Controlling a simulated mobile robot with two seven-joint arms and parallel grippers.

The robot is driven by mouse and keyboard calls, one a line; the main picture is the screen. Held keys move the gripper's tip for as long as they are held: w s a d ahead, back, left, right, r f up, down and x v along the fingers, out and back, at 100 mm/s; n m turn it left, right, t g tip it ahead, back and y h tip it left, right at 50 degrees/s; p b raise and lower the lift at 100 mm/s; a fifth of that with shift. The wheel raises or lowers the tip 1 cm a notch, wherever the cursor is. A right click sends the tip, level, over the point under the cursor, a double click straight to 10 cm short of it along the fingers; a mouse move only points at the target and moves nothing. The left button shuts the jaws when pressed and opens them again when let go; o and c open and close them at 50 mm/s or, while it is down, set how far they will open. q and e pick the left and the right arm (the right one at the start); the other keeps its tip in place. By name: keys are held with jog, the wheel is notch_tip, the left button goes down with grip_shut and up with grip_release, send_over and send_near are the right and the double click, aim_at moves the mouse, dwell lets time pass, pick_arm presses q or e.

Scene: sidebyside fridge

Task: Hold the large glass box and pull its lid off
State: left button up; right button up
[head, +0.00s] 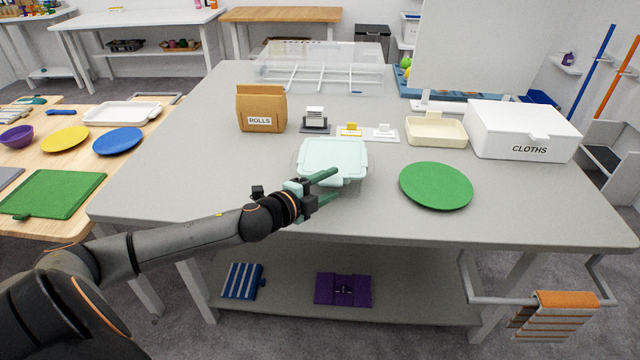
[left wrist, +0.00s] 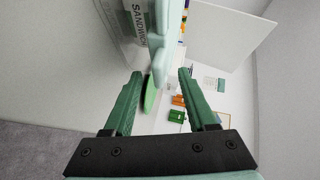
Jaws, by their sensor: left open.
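The large glass box (head: 345,187) stands near the front middle of the grey table, with its pale mint lid (head: 333,158) on top. Most of its near wall is hidden behind my gripper. My left gripper (head: 335,184) is at the box's near side, open, with its green fingers pointing at it. In the left wrist view, the lid's edge (left wrist: 159,45) shows ahead, roughly in line with the gap between the fingertips (left wrist: 160,74). The clear wall with a "SANDWICH" label (left wrist: 139,25) is beside it. I cannot tell whether a finger touches the box. My right gripper is not in view.
A green plate (head: 436,186) lies right of the box. Behind are a ROLLS bag (head: 261,109), small holders with cards (head: 351,131), a cream tray (head: 436,131) and a white CLOTHS box (head: 522,130). The table left of the glass box is clear.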

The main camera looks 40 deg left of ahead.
pick_arm(q)
jog(key=v, duration=0.5)
jog(key=shift+f, duration=0.1)
jog(key=shift+v, duration=1.15)
jog(key=shift+p+v, duration=0.45)
jog(key=shift+v, duration=2.15)
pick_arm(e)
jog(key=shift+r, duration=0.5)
pick_arm(q)
jog(key=shift+d, duration=0.1)
